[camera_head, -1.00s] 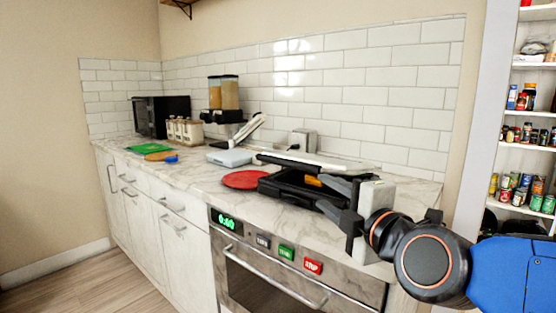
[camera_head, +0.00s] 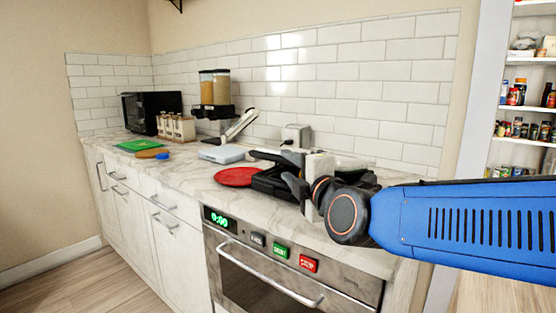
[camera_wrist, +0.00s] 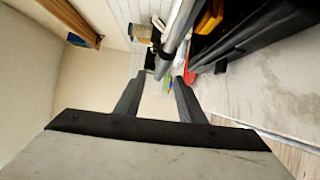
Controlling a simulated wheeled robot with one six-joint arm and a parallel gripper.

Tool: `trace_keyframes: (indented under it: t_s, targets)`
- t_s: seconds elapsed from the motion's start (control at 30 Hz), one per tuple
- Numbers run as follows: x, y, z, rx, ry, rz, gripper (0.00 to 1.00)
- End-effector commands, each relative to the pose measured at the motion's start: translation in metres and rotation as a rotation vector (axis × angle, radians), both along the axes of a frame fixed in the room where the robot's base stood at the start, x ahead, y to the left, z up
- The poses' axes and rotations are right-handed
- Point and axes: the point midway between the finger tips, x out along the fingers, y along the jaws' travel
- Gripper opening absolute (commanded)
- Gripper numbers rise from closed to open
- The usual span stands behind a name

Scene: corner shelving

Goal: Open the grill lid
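The black grill (camera_head: 270,184) stands on the marble counter, partly hidden behind my gripper (camera_head: 284,168). Its lid (camera_head: 264,154) is tilted slightly up, with a gap above the base. In the wrist view, the lid's grey edge (camera_wrist: 177,35) runs down toward the space between my fingertips. The dark grill base (camera_wrist: 240,40) lies to its right, with something orange (camera_wrist: 209,17) inside. My gripper is open, and its fingers also show in the wrist view (camera_wrist: 164,77). The fingers are close to the lid, but I cannot tell whether they touch it.
A red plate (camera_head: 236,177) lies left of the grill. A toaster (camera_head: 297,135) stands behind, near the tiled wall. Below the counter is an oven (camera_head: 262,285) with a bar handle. The counter farther left holds a white box (camera_head: 222,153), dispensers and a green board (camera_head: 138,145).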

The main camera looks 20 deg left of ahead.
Motion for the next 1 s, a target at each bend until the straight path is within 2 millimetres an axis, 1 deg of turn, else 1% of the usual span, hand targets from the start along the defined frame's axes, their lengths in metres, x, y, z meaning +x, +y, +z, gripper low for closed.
trace_keyframes:
  t_s: [0.03,0.2,0.4,0.6,0.9,0.93,0.97,1.0]
  targets:
    - [0.007,0.006,-0.001,-0.001,0.001,-0.001,0.36]
    - [0.026,0.023,0.0,-0.001,0.002,0.0,0.36]
    - [0.045,0.039,0.001,0.0,0.001,0.0,0.36]
    - [0.053,0.047,0.001,0.0,0.0,0.0,0.36]
    - [0.054,0.048,0.001,0.001,0.001,0.0,0.36]
    - [0.054,0.048,0.001,0.001,0.001,0.0,0.31]
    - [0.054,0.048,0.001,0.001,0.001,0.0,0.24]
    - [0.054,0.048,0.001,0.001,0.001,0.0,0.14]
